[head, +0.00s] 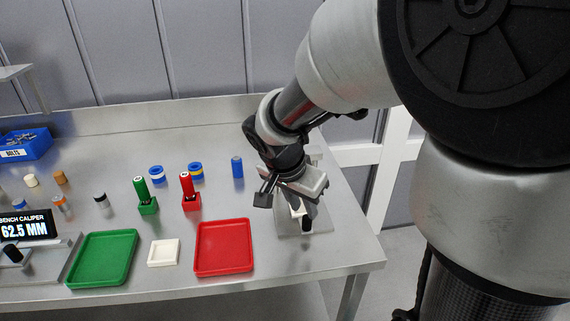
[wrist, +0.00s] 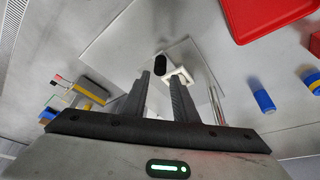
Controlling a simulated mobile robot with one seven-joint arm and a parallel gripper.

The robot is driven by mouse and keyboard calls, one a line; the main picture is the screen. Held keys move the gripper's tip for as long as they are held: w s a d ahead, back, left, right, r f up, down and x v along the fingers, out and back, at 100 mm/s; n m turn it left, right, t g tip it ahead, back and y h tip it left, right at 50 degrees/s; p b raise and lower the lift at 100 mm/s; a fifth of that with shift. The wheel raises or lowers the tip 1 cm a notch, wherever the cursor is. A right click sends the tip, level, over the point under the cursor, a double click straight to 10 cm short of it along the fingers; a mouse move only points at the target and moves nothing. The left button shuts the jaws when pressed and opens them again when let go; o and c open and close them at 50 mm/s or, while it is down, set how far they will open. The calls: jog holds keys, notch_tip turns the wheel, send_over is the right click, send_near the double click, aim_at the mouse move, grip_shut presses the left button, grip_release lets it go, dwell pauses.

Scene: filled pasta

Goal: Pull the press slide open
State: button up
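The press stands at the right end of the table, on a pale grey base plate (head: 318,226) that also shows in the wrist view (wrist: 115,45). Its black upright handle (head: 306,224) shows in the wrist view as a dark rounded knob (wrist: 160,64). A white bracket-shaped part (wrist: 184,74) sits beside the knob. My gripper (head: 303,206) is over the press, pointing down. In the wrist view its two fingers (wrist: 160,79) are apart, with the knob just past the tips, roughly in line with the gap. I cannot tell whether anything touches. My gripper and wrist partly hide the press in the head view.
A red tray (head: 224,247), a white square block (head: 163,252) and a green tray (head: 102,258) lie left of the press. A blue cylinder (head: 237,167) and red and green stamp-like tools (head: 190,190) stand behind. The table's right edge is close to the press.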

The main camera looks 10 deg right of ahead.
jog(key=p+v, duration=0.1)
jog(key=v, duration=1)
jog(key=shift+r, duration=0.2)
jog(key=s+d+r+n+t+y+p, duration=0.1)
jog(key=s+d+r+n+p, duration=0.1)
jog(key=s+r+n+p, duration=0.2)
jog(key=s+d+r+n+t+y+p, duration=0.1)
jog(key=s+d+r+n+y+p, duration=0.1)
jog(key=s+r+n+p, duration=0.3)
jog(key=s+r+p, duration=0.2)
jog(key=s+r, duration=0.2)
jog(key=shift+d+r+p, duration=0.2)
jog(key=shift+d+p, duration=0.1)
jog(key=shift+p, duration=0.05)
dwell(0.8)
